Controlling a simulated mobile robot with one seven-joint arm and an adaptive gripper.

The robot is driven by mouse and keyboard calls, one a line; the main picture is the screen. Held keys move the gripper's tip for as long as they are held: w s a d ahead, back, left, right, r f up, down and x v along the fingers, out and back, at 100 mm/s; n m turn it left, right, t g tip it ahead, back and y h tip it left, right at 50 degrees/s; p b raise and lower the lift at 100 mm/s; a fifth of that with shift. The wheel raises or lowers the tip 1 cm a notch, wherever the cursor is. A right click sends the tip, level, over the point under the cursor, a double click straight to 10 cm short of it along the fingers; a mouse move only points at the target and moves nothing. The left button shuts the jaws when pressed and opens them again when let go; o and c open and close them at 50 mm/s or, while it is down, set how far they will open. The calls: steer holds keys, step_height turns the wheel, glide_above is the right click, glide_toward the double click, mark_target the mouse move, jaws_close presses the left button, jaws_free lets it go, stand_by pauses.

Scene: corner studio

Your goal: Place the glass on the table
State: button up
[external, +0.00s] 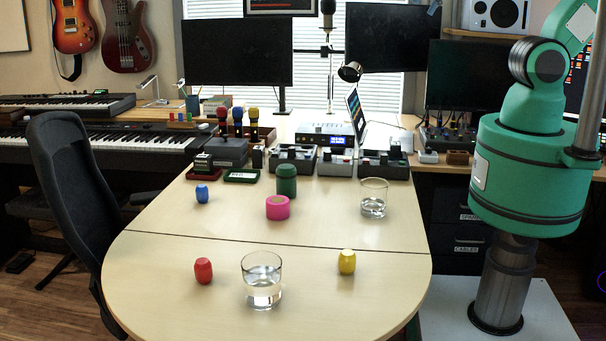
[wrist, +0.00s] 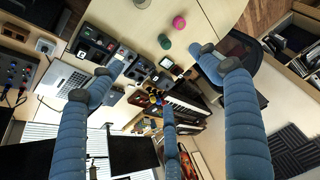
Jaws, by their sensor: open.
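A clear glass (external: 262,280) with some clear liquid stands upright on the front part of the pale wooden table (external: 330,292). A second clear glass (external: 373,198), also with a little liquid, stands upright on the table's right side, farther back. My gripper (wrist: 158,78) is open, its blue padded fingers spread wide with nothing between them. It is outside the external view, which shows only part of my arm. In the wrist view the table shows at the top, beyond the fingers; I cannot clearly make out either glass there.
A red barrel (external: 203,270), yellow barrel (external: 347,262), blue barrel (external: 202,193), pink cylinder (external: 278,207) and green cylinder (external: 286,180) stand on the table. Electronic boxes (external: 335,162) line its back edge. A dark chair (external: 75,200) stands at left.

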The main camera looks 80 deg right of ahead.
steer(key=shift+n, duration=0.4)
steer(key=s, duration=0.1)
steer(key=s+d, duration=0.1)
steer(key=s, duration=0.1)
steer(key=s+d+f, duration=0.1)
steer(key=shift+s, duration=0.35)
steer(key=shift+f, duration=0.15)
stand_by(0.7)
